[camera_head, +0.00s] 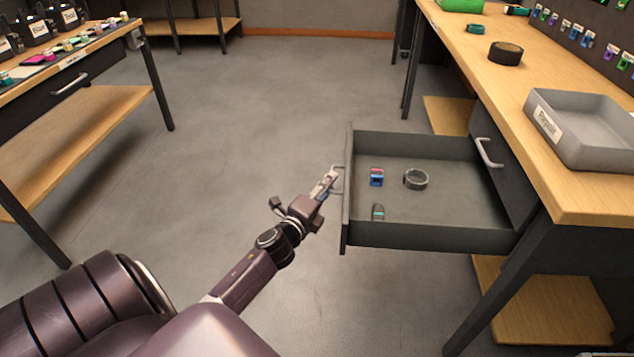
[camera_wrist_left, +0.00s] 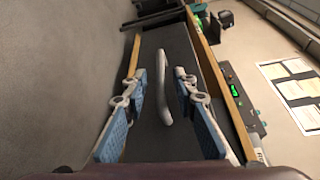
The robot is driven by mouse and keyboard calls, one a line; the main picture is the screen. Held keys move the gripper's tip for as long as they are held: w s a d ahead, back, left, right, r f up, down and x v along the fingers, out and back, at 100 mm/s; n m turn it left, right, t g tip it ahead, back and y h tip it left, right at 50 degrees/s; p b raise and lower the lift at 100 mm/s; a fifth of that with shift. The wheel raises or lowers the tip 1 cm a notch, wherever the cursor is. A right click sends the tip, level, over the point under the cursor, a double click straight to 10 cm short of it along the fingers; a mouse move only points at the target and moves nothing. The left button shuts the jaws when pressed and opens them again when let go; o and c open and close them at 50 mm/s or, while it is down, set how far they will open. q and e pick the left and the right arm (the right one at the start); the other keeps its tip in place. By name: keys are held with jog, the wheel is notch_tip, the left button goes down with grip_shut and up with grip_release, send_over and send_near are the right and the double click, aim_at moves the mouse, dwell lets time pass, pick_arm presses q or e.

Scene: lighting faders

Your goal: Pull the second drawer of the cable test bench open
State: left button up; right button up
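The bench (camera_head: 560,170) at the right has a wooden top. One of its drawers (camera_head: 430,238) stands far out, its dark front panel (camera_head: 346,215) facing left. Another drawer front with a handle (camera_head: 488,153) is flush beside it. I cannot read which drawer counts as the second. My left gripper (camera_head: 333,177) is at the open drawer's handle. In the left wrist view, the fingers of my left gripper (camera_wrist_left: 160,110) are spread apart on both sides of the pale handle bar (camera_wrist_left: 163,88), with gaps visible. My right gripper is not in view.
A grey tray (camera_head: 585,125) and a dark roll (camera_head: 506,52) sit on the bench. Another table (camera_head: 85,150) stands left; floor between is clear.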

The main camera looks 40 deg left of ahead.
pick_arm(q)
jog(key=v, duration=0.9)
jog(key=shift+s, duration=0.25)
